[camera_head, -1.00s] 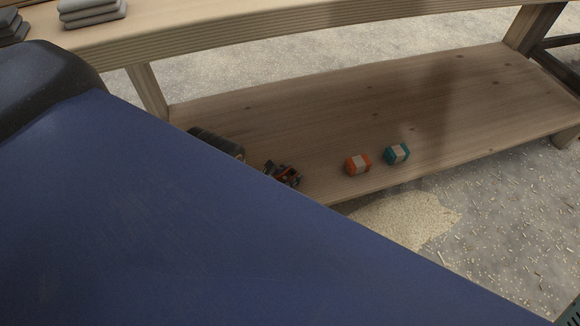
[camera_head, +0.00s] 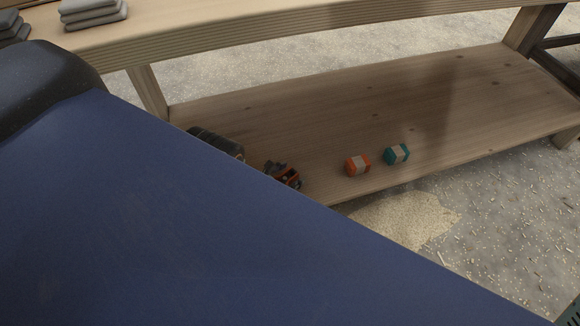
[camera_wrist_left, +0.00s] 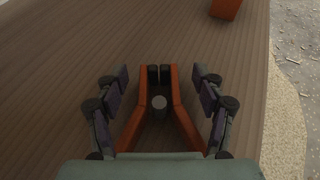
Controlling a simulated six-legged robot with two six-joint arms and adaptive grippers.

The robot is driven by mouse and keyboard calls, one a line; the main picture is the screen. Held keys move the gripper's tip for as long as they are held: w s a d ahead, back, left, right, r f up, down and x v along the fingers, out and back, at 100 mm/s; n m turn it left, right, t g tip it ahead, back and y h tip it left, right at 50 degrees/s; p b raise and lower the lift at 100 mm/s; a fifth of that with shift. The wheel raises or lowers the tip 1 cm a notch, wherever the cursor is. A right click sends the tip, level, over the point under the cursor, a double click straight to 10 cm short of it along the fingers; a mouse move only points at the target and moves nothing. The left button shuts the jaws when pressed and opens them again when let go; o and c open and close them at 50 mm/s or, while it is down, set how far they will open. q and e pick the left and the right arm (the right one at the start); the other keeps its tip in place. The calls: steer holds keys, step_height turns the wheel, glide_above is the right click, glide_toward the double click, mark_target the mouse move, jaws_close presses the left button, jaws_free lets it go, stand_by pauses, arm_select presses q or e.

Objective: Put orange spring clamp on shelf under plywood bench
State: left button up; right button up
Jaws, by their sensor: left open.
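The orange spring clamp (camera_head: 291,181) lies on the shelf (camera_head: 440,110) under the plywood bench (camera_head: 300,22), near the shelf's front edge. In the left wrist view the clamp (camera_wrist_left: 178,106) shows orange arms and dark tips pointing away from me. My left gripper (camera_wrist_left: 160,80) is open, its fingers spread on both sides of the clamp with gaps between. In the head view the left gripper (camera_head: 276,168) is a small dark shape at the clamp, partly hidden by the large blue surface. My right gripper is not in view.
An orange-and-tan block (camera_head: 358,164) and a teal-and-tan block (camera_head: 397,154) stand on the shelf to the right of the clamp. Grey folded pads (camera_head: 92,12) lie on the bench top. Sawdust (camera_head: 405,220) covers the floor in front. The shelf's right part is clear.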

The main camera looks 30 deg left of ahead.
arm_select(q)
steer(key=p+v, duration=0.5)
steer(key=v, duration=0.6)
steer(key=shift+a, duration=0.1)
steer(key=shift+s+a+r+p, duration=0.1)
steer(key=shift+s+r+p, duration=0.05)
steer(key=shift+s+p, duration=0.25)
